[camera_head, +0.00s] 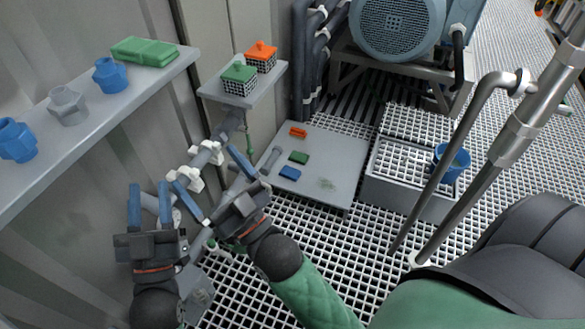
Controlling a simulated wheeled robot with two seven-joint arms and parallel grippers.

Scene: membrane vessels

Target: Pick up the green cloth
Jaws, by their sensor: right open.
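The green cloth (145,51) lies folded flat near the right end of the grey wall shelf (105,88) at the upper left. Nothing touches it from above. My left gripper (150,188) is below the shelf at the lower left, with its two blue fingers apart and nothing between them. My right gripper (205,168) is just to the right of it, with its fingers spread wide and empty. Both grippers are well apart from the cloth.
Blue and grey fittings (68,105) stand on the shelf left of the cloth. A small shelf (270,84) holds green and orange lidded baskets. Valves and a pipe (205,155) are on the wall behind my grippers. A low grey table (335,150) holds small coloured pieces.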

